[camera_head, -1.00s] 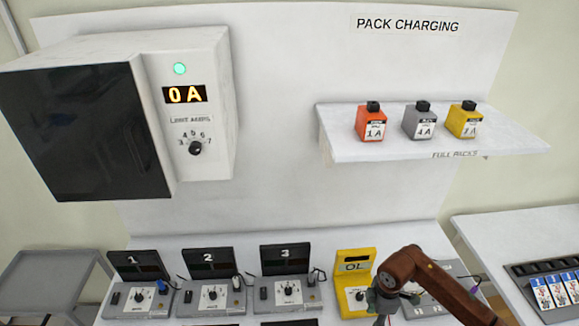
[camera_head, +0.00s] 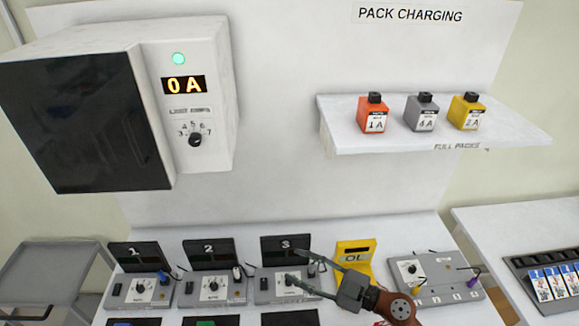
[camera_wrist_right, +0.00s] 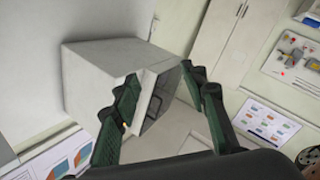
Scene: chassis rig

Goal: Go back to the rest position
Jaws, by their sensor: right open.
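My right gripper (camera_head: 302,268) is open in the head view, in front of charging station 3 (camera_head: 285,288), with its fingers pointing left. In the right wrist view its two green fingers (camera_wrist_right: 159,80) stand apart with nothing held between them. My right arm comes in from the lower right, in front of the yellow OL unit (camera_head: 355,258). My left gripper is not in view.
Charging stations 1 (camera_head: 140,290) and 2 (camera_head: 213,287) stand to the left. A grey unit (camera_head: 440,290) with a dial stands to the right. Three packs, orange (camera_head: 374,117), grey (camera_head: 421,116) and yellow (camera_head: 467,114), sit on the shelf (camera_head: 360,143). The wall supply (camera_head: 190,100) reads 0 A.

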